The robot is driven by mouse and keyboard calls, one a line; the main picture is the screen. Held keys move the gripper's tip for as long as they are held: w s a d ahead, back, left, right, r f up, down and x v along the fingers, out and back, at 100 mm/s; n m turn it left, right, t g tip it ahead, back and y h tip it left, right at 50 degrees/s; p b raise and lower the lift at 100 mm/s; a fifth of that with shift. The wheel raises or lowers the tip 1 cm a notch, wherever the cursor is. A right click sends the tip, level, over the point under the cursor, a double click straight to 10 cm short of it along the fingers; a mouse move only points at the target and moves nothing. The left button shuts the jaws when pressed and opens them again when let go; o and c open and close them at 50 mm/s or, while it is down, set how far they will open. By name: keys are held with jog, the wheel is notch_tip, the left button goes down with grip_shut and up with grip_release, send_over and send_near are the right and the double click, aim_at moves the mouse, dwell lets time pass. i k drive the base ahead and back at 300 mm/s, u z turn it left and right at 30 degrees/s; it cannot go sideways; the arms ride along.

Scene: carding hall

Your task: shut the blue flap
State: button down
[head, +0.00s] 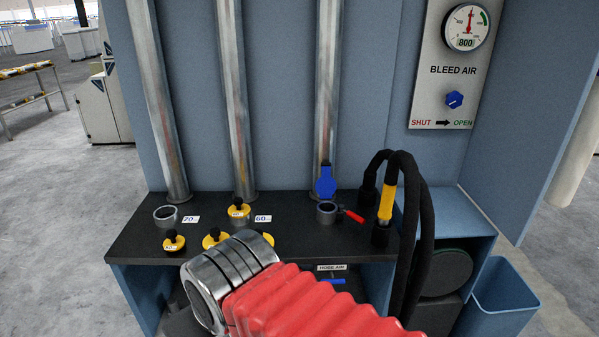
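The blue flap (325,183) stands upright, raised at the back of an open grey ring port (326,211) on the black bench top. A red lever (354,216) sticks out to the right of this port. My arm, with its red bellows sleeve and metal rings, reaches in from the bottom and covers part of the bench front. My gripper's fingers are not in view, so I cannot tell their place relative to the flap.
The black bench top (130,240) carries several yellow caps (239,211) and another open port (166,216). Metal pipes rise behind. Thick black hoses with a yellow sleeve (387,202) arch right of the flap. A bleed air gauge panel (446,100) hangs above; a blue bin (500,302) stands lower right.

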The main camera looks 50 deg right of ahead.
aim_at(326, 186)
jog(key=u, duration=0.1)
jog(key=i, duration=1)
jog(key=z, duration=0.1)
